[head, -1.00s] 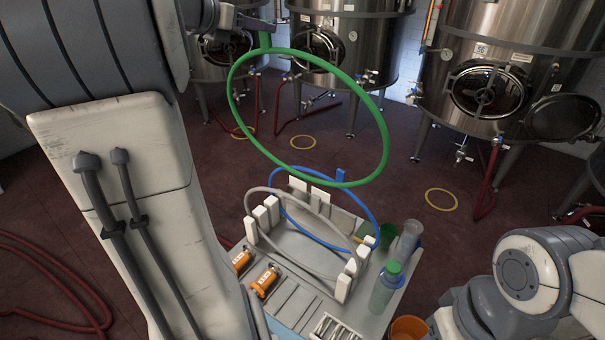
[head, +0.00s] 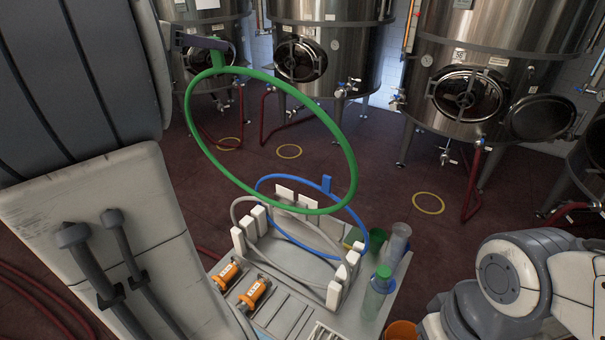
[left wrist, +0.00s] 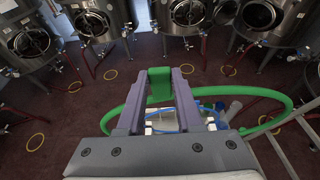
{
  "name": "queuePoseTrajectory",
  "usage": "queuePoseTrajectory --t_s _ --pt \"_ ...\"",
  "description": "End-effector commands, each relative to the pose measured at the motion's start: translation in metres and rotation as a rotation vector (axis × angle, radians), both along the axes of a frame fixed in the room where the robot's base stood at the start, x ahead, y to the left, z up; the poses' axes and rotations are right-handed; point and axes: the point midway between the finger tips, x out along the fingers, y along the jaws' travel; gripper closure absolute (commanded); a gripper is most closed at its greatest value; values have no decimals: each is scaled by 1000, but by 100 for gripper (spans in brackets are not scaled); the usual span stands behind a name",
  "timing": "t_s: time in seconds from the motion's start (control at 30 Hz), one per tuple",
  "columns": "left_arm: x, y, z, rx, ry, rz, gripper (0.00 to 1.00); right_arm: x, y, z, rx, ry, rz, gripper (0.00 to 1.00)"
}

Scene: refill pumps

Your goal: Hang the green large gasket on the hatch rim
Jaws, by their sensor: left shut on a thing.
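The green large gasket (head: 217,59) is a big ring with a block tab at its top. My left gripper (head: 208,43) is shut on that tab, and the ring hangs tilted in the air below it. In the left wrist view the tab (left wrist: 160,85) sits between both fingers (left wrist: 160,76), with the ring behind them. Round tank hatches show on the left tank (head: 212,55), middle tank (head: 300,61) and right tank (head: 468,96). The gasket is apart from the right and middle hatches. My right gripper is out of view; part of its arm shows at lower right.
A cart (head: 290,300) below the ring carries a blue ring (head: 327,184), a grey ring, orange pumps (head: 254,294) and bottles (head: 376,293). An open hatch door (head: 542,118) projects at right. Red hoses and yellow circles (head: 428,203) lie on the floor.

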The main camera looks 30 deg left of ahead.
Motion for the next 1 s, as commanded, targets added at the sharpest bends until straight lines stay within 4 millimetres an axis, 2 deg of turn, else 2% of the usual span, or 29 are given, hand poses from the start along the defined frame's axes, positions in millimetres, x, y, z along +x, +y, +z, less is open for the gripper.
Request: queuePoseTrajectory --t_s 1.0 --pt "-82 7 -4 0 0 3 100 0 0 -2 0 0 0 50"
